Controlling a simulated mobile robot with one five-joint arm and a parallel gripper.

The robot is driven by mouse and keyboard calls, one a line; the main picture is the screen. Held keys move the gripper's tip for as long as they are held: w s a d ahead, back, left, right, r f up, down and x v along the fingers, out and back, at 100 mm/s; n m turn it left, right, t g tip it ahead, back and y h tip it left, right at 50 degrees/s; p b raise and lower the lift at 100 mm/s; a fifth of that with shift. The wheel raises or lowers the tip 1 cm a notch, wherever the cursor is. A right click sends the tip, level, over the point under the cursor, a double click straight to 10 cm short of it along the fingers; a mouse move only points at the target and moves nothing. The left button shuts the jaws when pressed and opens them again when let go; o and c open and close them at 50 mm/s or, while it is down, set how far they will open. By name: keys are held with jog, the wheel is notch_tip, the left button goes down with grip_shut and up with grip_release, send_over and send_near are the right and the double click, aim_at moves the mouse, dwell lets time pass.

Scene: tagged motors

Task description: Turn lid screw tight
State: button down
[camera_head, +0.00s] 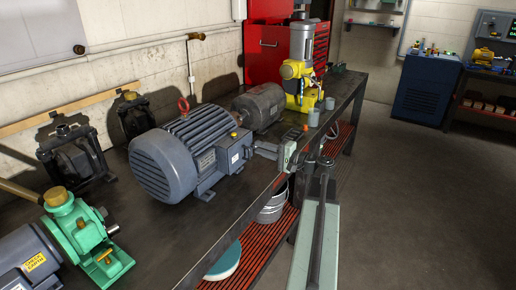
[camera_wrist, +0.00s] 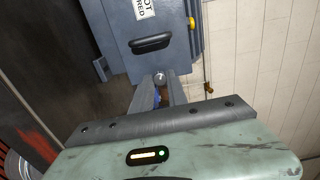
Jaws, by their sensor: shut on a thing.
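The large blue-grey motor (camera_head: 183,152) stands on the workbench, with a terminal box (camera_head: 233,153) on its side facing my gripper. The lid (camera_wrist: 118,30) fills the upper middle of the wrist view, with a dark oval part and a cut-off white label. My gripper (camera_head: 259,148) reaches the box from the right. In the wrist view its two fingers (camera_wrist: 160,84) close around a small round lid screw (camera_wrist: 160,77) at the lid's near edge. The fingers hide most of the screw, so how deep it sits cannot be told.
A second grey motor (camera_head: 260,106) and a yellow machine (camera_head: 299,85) stand behind on the bench (camera_head: 170,225). A green pump (camera_head: 82,235) is at front left. Grey cups (camera_head: 313,118) stand near the bench's right edge. Open floor lies to the right.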

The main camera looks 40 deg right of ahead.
jog(key=m, duration=1.1)
jog(key=c, duration=1.5)
grip_release()
